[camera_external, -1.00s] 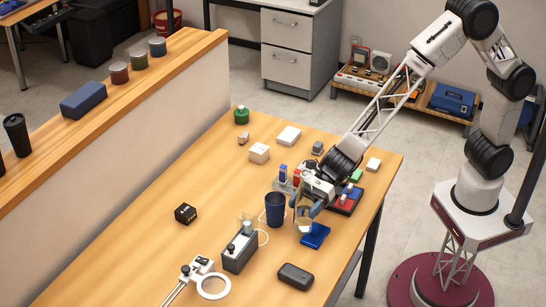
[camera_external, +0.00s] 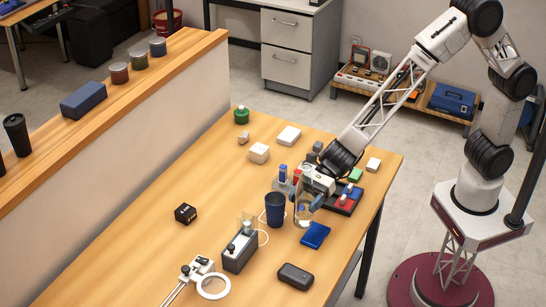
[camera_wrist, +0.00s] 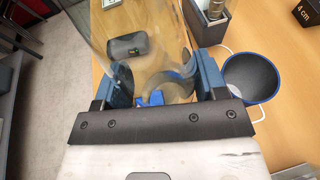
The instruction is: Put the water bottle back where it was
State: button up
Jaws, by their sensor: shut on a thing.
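The water bottle is clear and see-through. My gripper (camera_external: 307,197) is shut on it, and it shows below and between the blue fingers in the outside view (camera_external: 304,214). In the wrist view the clear bottle (camera_wrist: 150,45) fills the space between the fingertips (camera_wrist: 155,85), and things behind show bent through it. I cannot tell whether its base touches the table (camera_external: 190,260).
A dark blue cup (camera_external: 275,212) stands close to the left of the bottle. A flat blue object (camera_external: 315,236) lies just in front. A dark case (camera_external: 295,277), a grey device (camera_external: 239,252) and a ring magnifier (camera_external: 213,286) are nearer. The table's left middle is mostly clear.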

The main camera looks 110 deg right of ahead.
aim_at(305, 173)
notch_tip(305, 173, up, 10)
jog(key=shift+f, duration=0.2)
jog(key=shift+w+d+r, duration=0.1)
jog(key=shift+r, duration=0.2)
jog(key=w+d, duration=0.6)
jog(key=d, duration=0.4)
jog(key=w+d+n, duration=0.1)
jog(key=w+d, duration=0.5)
jog(key=d, duration=0.4)
jog(key=w+d, duration=0.6)
jog(key=d, duration=0.4)
jog(key=shift+g+y, duration=0.3)
jog(key=shift+y, duration=0.1)
jog(key=shift+s+f, duration=0.2)
jog(key=shift+f, duration=2.35)
jog(key=shift+f, duration=0.1)
jog(key=shift+f, duration=2.45)
